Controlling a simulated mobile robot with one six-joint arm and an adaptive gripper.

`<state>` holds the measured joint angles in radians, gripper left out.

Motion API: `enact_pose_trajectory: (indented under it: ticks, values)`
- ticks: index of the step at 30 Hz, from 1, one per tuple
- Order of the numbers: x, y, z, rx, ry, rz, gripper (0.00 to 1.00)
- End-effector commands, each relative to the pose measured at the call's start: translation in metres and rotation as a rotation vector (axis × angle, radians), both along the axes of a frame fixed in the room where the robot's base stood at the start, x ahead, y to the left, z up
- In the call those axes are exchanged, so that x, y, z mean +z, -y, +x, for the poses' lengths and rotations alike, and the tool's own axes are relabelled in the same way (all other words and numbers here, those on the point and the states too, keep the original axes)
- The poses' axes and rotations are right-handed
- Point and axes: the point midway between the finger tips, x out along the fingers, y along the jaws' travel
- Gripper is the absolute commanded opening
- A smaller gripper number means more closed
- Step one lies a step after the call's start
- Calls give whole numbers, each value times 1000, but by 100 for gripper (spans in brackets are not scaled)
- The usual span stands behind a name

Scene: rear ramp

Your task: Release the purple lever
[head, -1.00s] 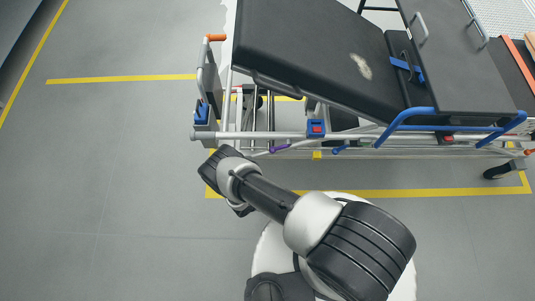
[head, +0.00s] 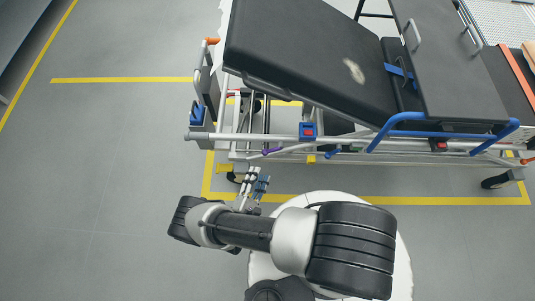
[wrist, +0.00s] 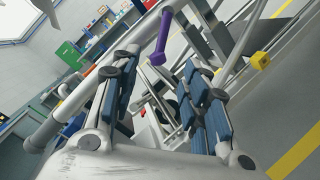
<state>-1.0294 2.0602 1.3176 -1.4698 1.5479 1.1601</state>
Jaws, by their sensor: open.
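The purple lever (wrist: 161,38) shows in the wrist view just beyond my open fingers, near the top middle, hanging from a frame rail. In the head view the purple lever (head: 271,151) is a small piece under the stretcher's near side rail. My gripper (head: 256,181) is in front of that rail, below and slightly left of the lever. Its two blue-padded fingers are apart in the wrist view (wrist: 158,90), with nothing between them but the background frame. The lever is apart from the fingers.
The stretcher (head: 310,55) with black mattress and metal rails fills the upper right. A yellow knob (wrist: 260,60) sits right of the lever in the wrist view. A blue side rail (head: 420,116) is farther right. The grey floor (head: 100,170) to the left is clear.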

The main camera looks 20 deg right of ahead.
Motion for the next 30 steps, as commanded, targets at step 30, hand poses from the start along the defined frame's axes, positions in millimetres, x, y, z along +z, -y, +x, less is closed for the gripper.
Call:
enact_pose_trajectory:
  ticks: [30]
  values:
    - [0,63,84,0,-1,1,42]
